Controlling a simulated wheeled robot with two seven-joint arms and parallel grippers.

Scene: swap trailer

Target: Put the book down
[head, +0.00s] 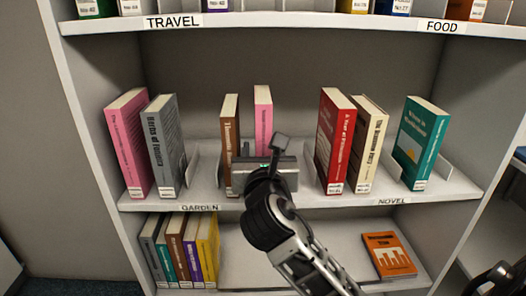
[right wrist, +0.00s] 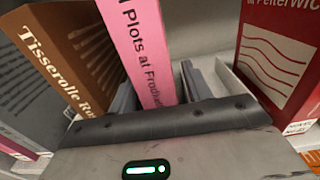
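The pink book (head: 263,118) stands upright on the middle shelf (head: 300,192), between a brown book and a red book. In the right wrist view the pink book (right wrist: 143,45) fills the gap between the dark fingers of my right gripper (right wrist: 155,95). The fingers lie close along both its sides, so the gripper looks shut on it. In the head view my right gripper (head: 264,160) hides the book's lower part, and I cannot tell whether its bottom edge touches the shelf. My left gripper is not in view.
The brown book (head: 230,130) stands close on the left. The red book (head: 336,140), a cream book (head: 364,145) and a teal book (head: 421,145) stand right. A GARDEN label (head: 200,208) and a NOVEL label (head: 394,201) mark the shelf edge. The upper shelf (head: 300,20) lies above.

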